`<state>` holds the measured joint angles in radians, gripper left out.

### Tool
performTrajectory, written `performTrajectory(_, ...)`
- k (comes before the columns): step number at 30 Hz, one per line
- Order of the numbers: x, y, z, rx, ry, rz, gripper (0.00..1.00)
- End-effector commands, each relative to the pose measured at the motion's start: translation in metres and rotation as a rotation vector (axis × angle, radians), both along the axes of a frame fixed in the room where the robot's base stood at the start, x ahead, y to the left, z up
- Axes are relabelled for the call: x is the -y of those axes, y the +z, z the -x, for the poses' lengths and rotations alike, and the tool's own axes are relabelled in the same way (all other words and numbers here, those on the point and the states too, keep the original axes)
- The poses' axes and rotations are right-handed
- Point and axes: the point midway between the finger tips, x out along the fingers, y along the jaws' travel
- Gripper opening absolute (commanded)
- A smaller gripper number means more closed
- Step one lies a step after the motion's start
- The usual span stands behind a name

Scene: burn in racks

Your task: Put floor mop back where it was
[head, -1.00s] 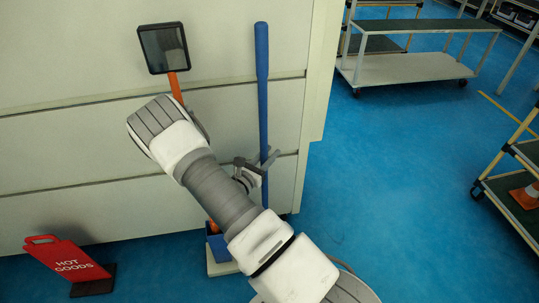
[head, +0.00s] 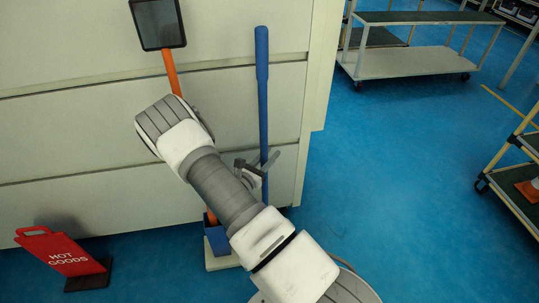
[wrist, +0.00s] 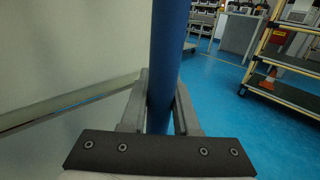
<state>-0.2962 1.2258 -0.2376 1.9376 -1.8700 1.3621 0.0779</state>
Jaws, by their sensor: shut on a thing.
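A long blue pole (head: 262,85), apparently the floor mop's handle, stands nearly upright in front of the pale panelled wall. My gripper (head: 259,168) is shut on this pole along its lower visible part. In the wrist view the blue pole (wrist: 165,45) runs between the two grey fingers (wrist: 159,105). The pole's lower end is hidden behind my arm, so I cannot tell whether it touches the floor.
An orange-handled tool with a dark square head (head: 158,24) stands in a blue holder (head: 216,238) on a pale base. A red "HOT GOODS" sign (head: 62,252) stands at left. A cart (head: 415,62) and rack (head: 518,183) stand right; blue floor (head: 375,190) is open between.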

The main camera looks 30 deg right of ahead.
Motion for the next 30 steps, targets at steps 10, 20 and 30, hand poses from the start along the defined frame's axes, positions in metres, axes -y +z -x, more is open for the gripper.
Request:
performTrajectory(10,0.0,-0.002,-0.001,0.002,0.0,0.002,0.0)
performTrajectory(20,0.0,-0.009,-0.001,0.002,0.0,0.002,0.0)
performTrajectory(30,0.0,-0.011,0.0,0.001,0.0,0.0,0.64)
